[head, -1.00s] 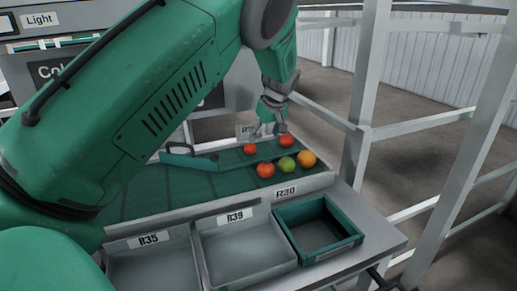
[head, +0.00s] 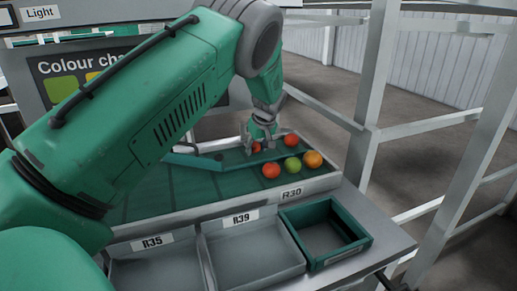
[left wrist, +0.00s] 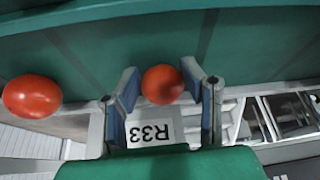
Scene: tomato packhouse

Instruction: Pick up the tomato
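Several tomatoes lie on the green sorting belt (head: 180,190). A red tomato (left wrist: 163,84) sits between the two open fingers of my left gripper (left wrist: 163,105) in the left wrist view. In the head view my left gripper (head: 262,142) reaches down over this tomato (head: 256,148), which is partly hidden. Another red tomato (head: 291,140) is just to its right; a red tomato also shows at left in the left wrist view (left wrist: 32,96). Nearer are a red tomato (head: 271,171), a green tomato (head: 292,165) and an orange tomato (head: 312,159). My right gripper is not in view.
A teal diverter bar (head: 225,162) crosses the belt between the tomato rows. In front stand grey bins labelled R35 (head: 155,272) and R39 (head: 250,255), and an empty green crate (head: 325,235). White frame posts (head: 375,90) stand at right.

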